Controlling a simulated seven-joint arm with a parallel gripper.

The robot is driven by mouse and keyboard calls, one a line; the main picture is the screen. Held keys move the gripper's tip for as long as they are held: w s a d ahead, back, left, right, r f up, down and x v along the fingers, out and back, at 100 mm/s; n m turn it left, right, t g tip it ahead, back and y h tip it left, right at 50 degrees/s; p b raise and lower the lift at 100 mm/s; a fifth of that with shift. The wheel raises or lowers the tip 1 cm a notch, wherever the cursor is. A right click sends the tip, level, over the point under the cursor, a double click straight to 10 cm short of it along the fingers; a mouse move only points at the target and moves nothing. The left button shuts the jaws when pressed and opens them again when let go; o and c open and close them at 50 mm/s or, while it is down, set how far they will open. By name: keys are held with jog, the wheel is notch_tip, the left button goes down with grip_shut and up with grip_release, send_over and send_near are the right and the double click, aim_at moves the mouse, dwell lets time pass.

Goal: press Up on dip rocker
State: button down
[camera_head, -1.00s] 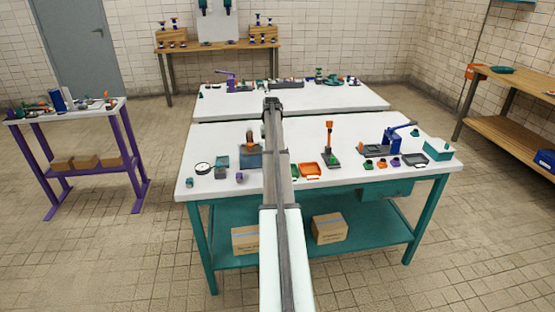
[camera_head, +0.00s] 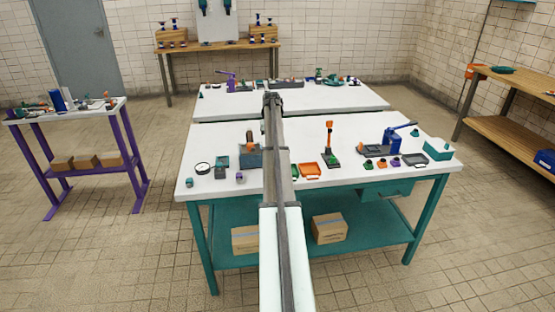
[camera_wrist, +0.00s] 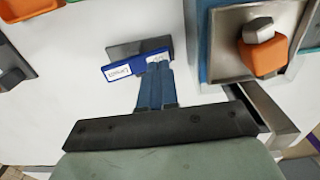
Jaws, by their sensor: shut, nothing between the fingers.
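The dip rocker (camera_wrist: 124,71) shows in the wrist view as a blue bar with a white label at each end, set against a dark grey block (camera_wrist: 135,48). The left label is small and turned, and I cannot read it surely. The right label is partly covered by my fingers. My gripper (camera_wrist: 158,66) is shut and empty, with its blue fingertips over the right half of the rocker. I cannot tell whether they touch it. In the head view my own arm hides the gripper and the rocker.
Right of my fingers in the wrist view stands a blue-sided box with a metal top (camera_wrist: 226,62) and an orange knob (camera_wrist: 263,55). An orange tray (camera_wrist: 28,8) lies at the upper left. White tabletop (camera_wrist: 70,60) is clear left of the rocker.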

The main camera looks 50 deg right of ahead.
notch_tip(320, 180, up, 6)
dwell(0.7)
jog(key=shift+r, duration=0.1)
dwell(0.3)
